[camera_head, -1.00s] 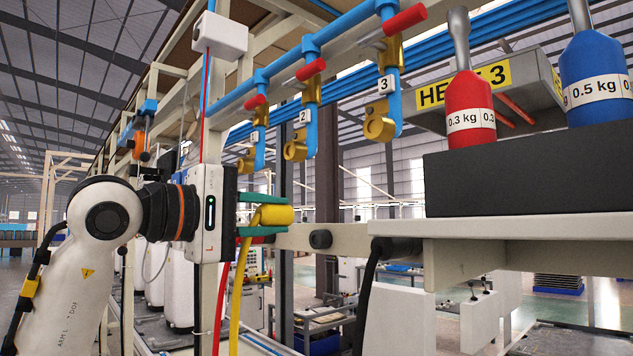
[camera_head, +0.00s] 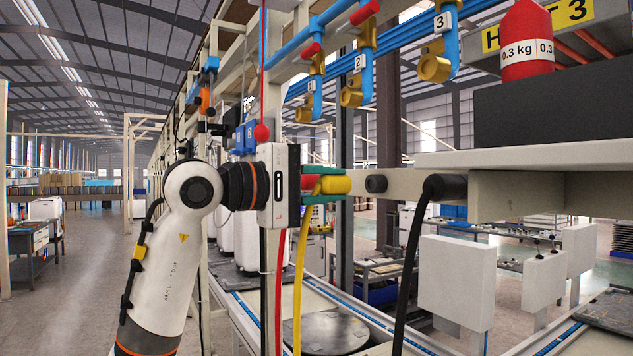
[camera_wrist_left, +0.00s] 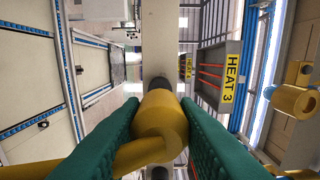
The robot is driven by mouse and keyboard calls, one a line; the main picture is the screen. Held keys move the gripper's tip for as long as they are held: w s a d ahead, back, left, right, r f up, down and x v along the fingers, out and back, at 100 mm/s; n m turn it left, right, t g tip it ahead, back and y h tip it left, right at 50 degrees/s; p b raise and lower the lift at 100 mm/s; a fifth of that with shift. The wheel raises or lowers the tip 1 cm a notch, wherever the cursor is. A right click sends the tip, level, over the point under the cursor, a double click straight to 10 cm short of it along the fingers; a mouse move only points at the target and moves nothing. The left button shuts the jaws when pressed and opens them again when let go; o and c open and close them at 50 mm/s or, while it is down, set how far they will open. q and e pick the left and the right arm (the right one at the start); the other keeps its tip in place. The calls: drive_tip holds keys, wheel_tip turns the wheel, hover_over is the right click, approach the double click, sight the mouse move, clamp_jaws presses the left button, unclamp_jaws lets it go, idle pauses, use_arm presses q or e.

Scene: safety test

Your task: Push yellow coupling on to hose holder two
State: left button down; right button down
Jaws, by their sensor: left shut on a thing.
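My left gripper (camera_head: 325,185) is shut on the yellow coupling (camera_head: 337,185), which lies level between the fingers and points right. A yellow hose (camera_head: 299,285) hangs from the coupling. A short black stub (camera_head: 376,183) sits on the beige beam to the right of the coupling, with a visible gap in the head view. I see no number on this stub. In the left wrist view, the green finger pads flank the yellow coupling (camera_wrist_left: 160,115); a dark round end (camera_wrist_left: 158,84) shows just beyond it, partly hidden. My right gripper is not in view.
A black hose end (camera_head: 445,187) sits further right at the beam. Brass valves on blue pipes, labelled 2 (camera_head: 359,64) and 3 (camera_head: 442,23), hang above. A red hose (camera_head: 279,300) hangs beside the yellow one. A shelf (camera_head: 520,158) juts out at right.

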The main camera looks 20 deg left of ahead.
sight(347, 184)
use_arm(q)
drive_tip(key=shift+p+x, duration=0.45)
drive_tip(key=shift+x, duration=1.3)
drive_tip(key=shift+d, duration=0.1)
idle(0.7)
drive_tip(key=shift+w+d+p, duration=0.35)
drive_tip(key=shift+w+p, duration=0.15)
idle(0.5)
drive_tip(key=c, duration=1)
unclamp_jaws()
drive_tip(key=shift+c, duration=0.2)
